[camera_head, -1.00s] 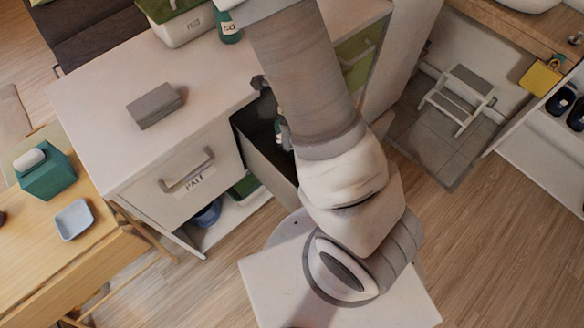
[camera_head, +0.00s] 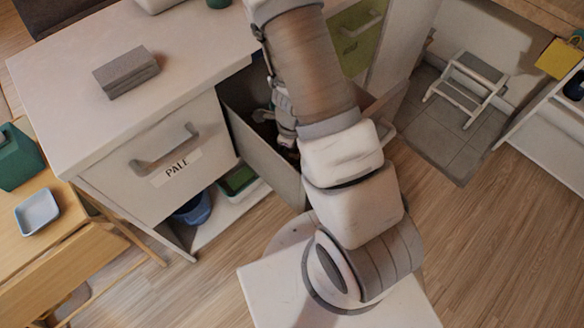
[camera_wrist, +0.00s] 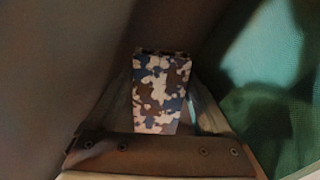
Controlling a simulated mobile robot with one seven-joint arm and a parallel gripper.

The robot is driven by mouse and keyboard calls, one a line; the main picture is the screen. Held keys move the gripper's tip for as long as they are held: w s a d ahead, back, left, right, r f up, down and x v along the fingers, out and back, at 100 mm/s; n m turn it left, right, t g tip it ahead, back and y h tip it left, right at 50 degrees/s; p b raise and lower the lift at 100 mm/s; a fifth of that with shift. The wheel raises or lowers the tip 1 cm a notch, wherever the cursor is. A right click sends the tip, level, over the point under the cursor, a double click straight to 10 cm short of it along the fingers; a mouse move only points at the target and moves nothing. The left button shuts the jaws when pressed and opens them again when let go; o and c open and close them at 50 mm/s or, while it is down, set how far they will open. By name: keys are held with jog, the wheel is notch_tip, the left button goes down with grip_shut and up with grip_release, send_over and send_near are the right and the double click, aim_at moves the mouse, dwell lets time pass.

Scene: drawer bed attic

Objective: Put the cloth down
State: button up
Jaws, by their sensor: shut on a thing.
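My gripper (camera_wrist: 162,68) is shut on a camouflage-patterned piece in blue, brown and cream, which I take to be the cloth (camera_wrist: 160,100). It sits upright between the two fingers in the wrist view. In the head view my arm reaches down into the open drawer (camera_head: 268,172) of the white cabinet. My gripper (camera_head: 284,130) is inside the drawer, partly hidden by its wall and my arm. The cloth cannot be made out in the head view.
Dark walls and a green textured surface (camera_wrist: 290,95) lie close around my gripper. The white cabinet (camera_head: 60,95) carries a grey block (camera_head: 126,73); its labelled drawer (camera_head: 165,160) is closed. A step stool (camera_head: 466,88) stands right. The wooden floor at right is clear.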

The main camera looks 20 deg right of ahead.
aim_at(292, 164)
jog(key=shift+f+b, duration=1.4)
jog(key=shift+f, duration=0.95)
jog(key=shift+f, duration=0.1)
jog(key=o, duration=1.3)
jog(key=shift+c, duration=0.2)
notch_tip(292, 164, up, 12)
jog(key=p, duration=0.8)
